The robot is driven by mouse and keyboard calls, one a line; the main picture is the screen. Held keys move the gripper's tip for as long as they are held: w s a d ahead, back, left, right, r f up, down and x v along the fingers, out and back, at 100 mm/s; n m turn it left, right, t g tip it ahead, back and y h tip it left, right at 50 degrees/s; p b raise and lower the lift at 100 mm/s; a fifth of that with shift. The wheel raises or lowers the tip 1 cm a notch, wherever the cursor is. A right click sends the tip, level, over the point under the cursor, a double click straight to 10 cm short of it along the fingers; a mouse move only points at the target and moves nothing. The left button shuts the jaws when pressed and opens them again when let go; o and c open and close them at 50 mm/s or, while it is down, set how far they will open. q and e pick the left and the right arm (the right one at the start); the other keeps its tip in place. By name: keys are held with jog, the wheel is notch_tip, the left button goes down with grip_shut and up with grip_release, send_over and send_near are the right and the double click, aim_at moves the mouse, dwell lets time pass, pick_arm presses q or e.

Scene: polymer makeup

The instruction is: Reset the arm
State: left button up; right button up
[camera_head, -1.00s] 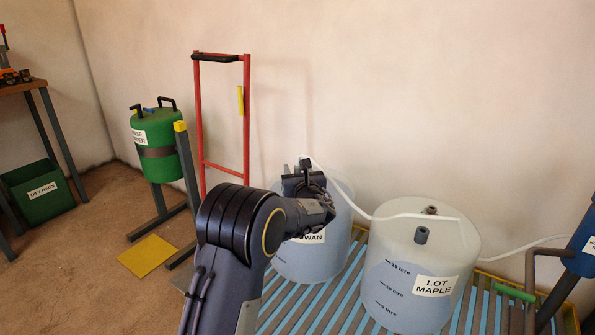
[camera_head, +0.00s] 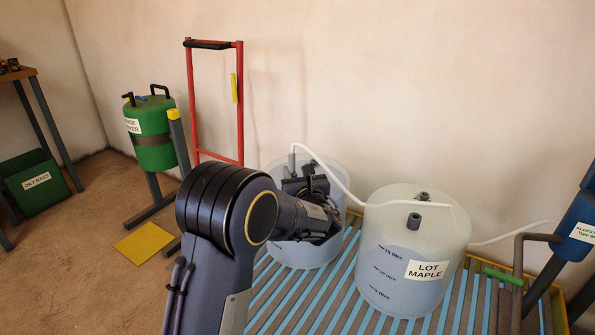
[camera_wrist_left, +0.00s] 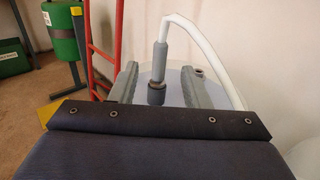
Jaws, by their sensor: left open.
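My left gripper (camera_head: 308,190) is in front of the left translucent tank (camera_head: 330,250), and my arm and gripper hide much of that tank, including its label. In the left wrist view my gripper (camera_wrist_left: 163,85) is open, with its two grey fingers apart. A grey hose fitting (camera_wrist_left: 159,62) with a dark lower end stands upright over the tank's top and shows between the fingers. No contact with it is visible. My right gripper does not show.
The "LOT MAPLE" tank (camera_head: 400,285) stands to the right on a blue-striped grate (camera_head: 285,310). A red frame (camera_head: 241,110) stands against the wall. A green drum (camera_head: 152,150) is at left. A blue container (camera_head: 580,225) and pipe are at right.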

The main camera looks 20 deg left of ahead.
pick_arm(q)
jog(key=s+a+f+n+g+h, duration=0.2)
jog(key=s+a+n+g, duration=0.3)
jog(key=s+n, duration=0.45)
jog(key=s+a+f+n+g+h, duration=0.1)
jog(key=s+a+f+n+g, duration=0.45)
jog(key=s, duration=0.75)
jog(key=s+d+r+n+t+h, duration=0.2)
jog(key=s+d+n+h, duration=1.15)
jog(key=s+d, duration=0.55)
notch_tip(320, 180, up, 32)
jog(key=n+y+p, duration=0.1)
jog(key=y+p, duration=0.1)
jog(key=p, duration=3.1)
jog(key=shift+d+r+n, duration=0.25)
jog(key=shift+d+n, duration=0.05)
jog(key=shift+n, duration=0.05)
